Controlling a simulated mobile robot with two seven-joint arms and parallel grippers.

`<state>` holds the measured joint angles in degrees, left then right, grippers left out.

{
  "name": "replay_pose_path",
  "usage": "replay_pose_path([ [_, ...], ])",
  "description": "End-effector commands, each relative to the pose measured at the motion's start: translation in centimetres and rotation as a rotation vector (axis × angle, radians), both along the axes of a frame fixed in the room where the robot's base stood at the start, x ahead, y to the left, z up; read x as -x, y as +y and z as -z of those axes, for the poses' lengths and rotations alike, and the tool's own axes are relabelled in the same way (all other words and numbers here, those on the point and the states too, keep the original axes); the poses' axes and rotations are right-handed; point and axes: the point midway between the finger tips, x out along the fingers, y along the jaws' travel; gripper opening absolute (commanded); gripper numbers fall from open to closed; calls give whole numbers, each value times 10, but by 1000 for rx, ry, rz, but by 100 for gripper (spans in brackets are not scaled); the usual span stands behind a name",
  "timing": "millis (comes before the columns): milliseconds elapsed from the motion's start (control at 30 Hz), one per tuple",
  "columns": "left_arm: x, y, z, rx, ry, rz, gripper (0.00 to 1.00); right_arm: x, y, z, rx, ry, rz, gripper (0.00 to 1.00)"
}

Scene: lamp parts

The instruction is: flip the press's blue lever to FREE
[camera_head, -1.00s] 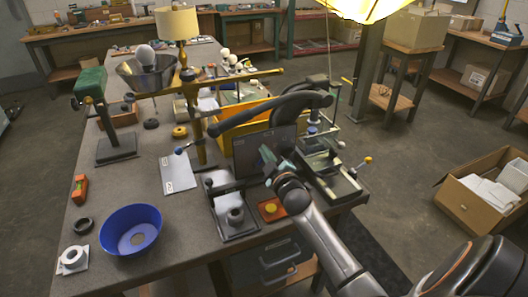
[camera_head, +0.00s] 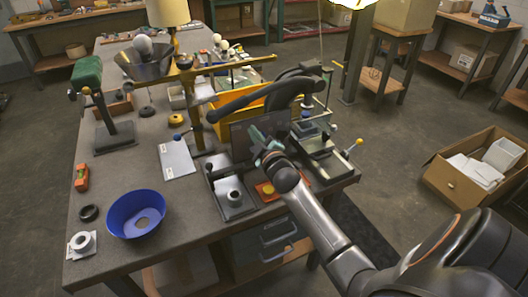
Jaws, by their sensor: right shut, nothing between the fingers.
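My right gripper (camera_head: 262,141) has teal fingers and is shut and empty. It is in front of a dark upright panel (camera_head: 239,140) near the table's right side. A thin lever with a blue ball end (camera_head: 178,137) sticks out left from the yellow post, well left of the gripper. A glass-sided device (camera_head: 318,142) with a yellow-knobbed lever (camera_head: 358,142) stands right of the gripper. I cannot tell which one is the press, and no FREE marking is readable. My left gripper is not in view.
A thick black curved bar (camera_head: 275,91) spans just above my right gripper. A blue bowl (camera_head: 136,214) stands at front left. An open carton (camera_head: 448,178) is on the floor.

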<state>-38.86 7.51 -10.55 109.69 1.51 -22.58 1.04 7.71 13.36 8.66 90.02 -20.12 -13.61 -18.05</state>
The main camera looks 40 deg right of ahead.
Motion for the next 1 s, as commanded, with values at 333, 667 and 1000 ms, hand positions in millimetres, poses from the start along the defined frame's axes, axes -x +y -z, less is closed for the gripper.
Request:
replay_pose_path([
  [333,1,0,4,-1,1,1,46,62,18,-1,-1,2,-1,0],
  [667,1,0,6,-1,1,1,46,95,26,-4,0,1,0,0],
  [1000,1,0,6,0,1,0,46,96,27,-4,0,0,0,0],
])
